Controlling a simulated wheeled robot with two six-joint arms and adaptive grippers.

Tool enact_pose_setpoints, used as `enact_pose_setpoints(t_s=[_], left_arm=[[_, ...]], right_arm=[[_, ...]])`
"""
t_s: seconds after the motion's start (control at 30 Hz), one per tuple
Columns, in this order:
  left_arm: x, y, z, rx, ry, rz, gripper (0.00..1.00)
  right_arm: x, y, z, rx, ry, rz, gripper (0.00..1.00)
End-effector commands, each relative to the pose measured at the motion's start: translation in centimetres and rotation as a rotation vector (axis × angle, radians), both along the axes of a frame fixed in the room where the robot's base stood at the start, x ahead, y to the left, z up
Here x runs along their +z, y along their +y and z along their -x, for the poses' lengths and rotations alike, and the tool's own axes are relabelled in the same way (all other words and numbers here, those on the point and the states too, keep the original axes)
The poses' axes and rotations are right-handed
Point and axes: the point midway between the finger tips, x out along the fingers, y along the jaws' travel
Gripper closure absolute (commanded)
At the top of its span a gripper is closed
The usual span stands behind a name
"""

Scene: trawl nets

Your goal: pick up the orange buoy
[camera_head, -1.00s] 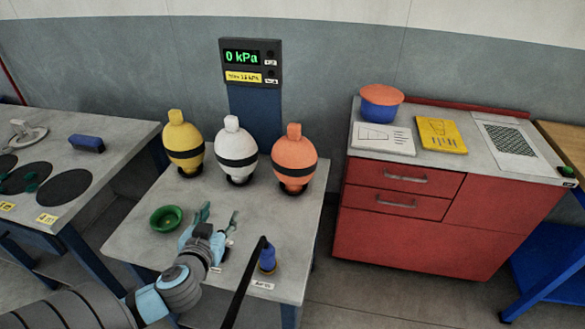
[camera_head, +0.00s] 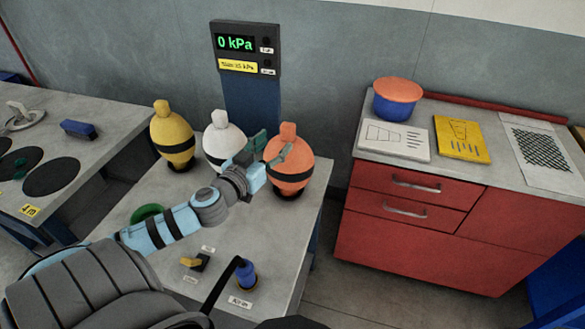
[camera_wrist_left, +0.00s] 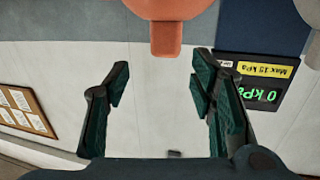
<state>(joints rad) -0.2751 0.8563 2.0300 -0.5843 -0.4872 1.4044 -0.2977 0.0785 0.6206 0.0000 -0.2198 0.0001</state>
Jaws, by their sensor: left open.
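The orange buoy (camera_head: 290,173), with a black band and a knob on top, stands upright at the right of the back row on the grey table (camera_head: 222,258). My left gripper (camera_head: 271,149) is open at the buoy's upper left, its fingers near the knob and partly in front of the buoy. In the left wrist view, which is upside down, the buoy's knob (camera_wrist_left: 166,38) hangs in from the top, in line with the gap between the open fingers (camera_wrist_left: 162,82). The gap itself looks empty. My right gripper is not in view.
A white buoy (camera_head: 222,150) stands close on the left, a yellow buoy (camera_head: 172,141) beyond it. The pressure display (camera_head: 244,50) rises behind. A green ring (camera_head: 148,212), a small valve (camera_head: 199,261) and a blue nozzle with a black hose (camera_head: 246,273) are nearer.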

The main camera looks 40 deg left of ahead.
Motion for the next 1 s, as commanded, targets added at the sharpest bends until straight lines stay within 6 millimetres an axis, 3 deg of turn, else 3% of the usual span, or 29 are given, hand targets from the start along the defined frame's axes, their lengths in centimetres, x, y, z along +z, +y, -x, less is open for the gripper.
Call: enact_pose_setpoints(t_s=[0.17,0.5,0.73,1.0], left_arm=[[0.0,0.9,-3.4,0.009,0.002,0.001,0.5],[-0.1,1.8,-8.8,0.003,0.001,0.004,0.5],[-0.4,1.8,-9.2,0.001,0.001,-0.002,0.5],[-0.4,1.7,-9.2,0.001,0.002,-0.003,0.91]], right_arm=[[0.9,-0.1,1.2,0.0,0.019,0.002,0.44],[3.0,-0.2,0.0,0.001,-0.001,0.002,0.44],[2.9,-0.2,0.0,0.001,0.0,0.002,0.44],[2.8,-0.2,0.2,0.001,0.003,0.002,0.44]])
